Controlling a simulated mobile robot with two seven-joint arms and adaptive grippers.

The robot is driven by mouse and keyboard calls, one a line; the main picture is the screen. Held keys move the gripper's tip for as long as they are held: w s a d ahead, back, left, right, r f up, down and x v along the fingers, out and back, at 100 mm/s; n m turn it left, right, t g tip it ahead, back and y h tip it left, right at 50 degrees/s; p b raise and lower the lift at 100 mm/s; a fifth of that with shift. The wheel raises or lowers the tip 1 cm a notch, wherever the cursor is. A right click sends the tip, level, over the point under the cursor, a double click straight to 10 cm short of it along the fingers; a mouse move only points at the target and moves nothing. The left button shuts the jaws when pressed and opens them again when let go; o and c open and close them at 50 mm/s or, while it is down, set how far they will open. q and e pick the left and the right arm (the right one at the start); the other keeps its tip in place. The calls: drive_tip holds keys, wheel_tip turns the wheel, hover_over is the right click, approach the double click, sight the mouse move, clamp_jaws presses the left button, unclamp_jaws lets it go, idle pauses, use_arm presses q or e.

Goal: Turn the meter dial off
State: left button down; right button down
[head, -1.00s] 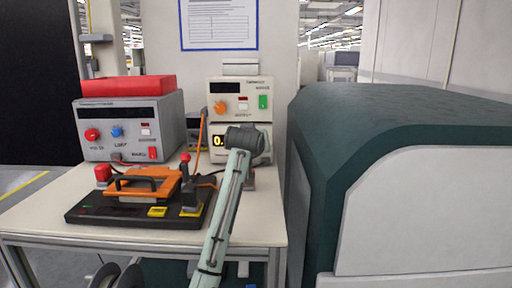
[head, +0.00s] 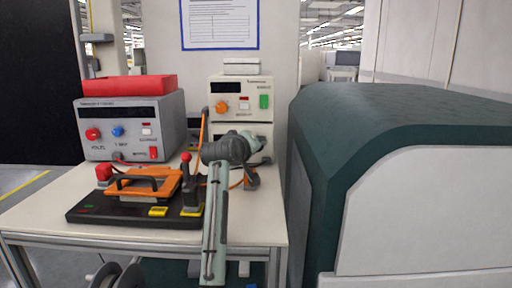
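The meter, whose yellow display showed beside the cream power unit a second ago, is now hidden behind my arm. Its dial cannot be seen. One arm of mine, which I take to be the right, rises from the bottom centre, and its dark wrist (head: 226,149) covers that spot. My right gripper is mostly hidden behind the wrist; a small dark grey part (head: 250,178) just right of the arm may belong to it, and its fingers cannot be made out. I cannot tell whether it touches the meter. My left gripper is not in view.
The cream power unit (head: 240,88) and a grey unit (head: 128,124) with a red box (head: 129,86) on top stand at the table's back. A black fixture (head: 128,215) with an orange clamp lies in front. A large green-and-white cabinet (head: 400,130) closes off the right.

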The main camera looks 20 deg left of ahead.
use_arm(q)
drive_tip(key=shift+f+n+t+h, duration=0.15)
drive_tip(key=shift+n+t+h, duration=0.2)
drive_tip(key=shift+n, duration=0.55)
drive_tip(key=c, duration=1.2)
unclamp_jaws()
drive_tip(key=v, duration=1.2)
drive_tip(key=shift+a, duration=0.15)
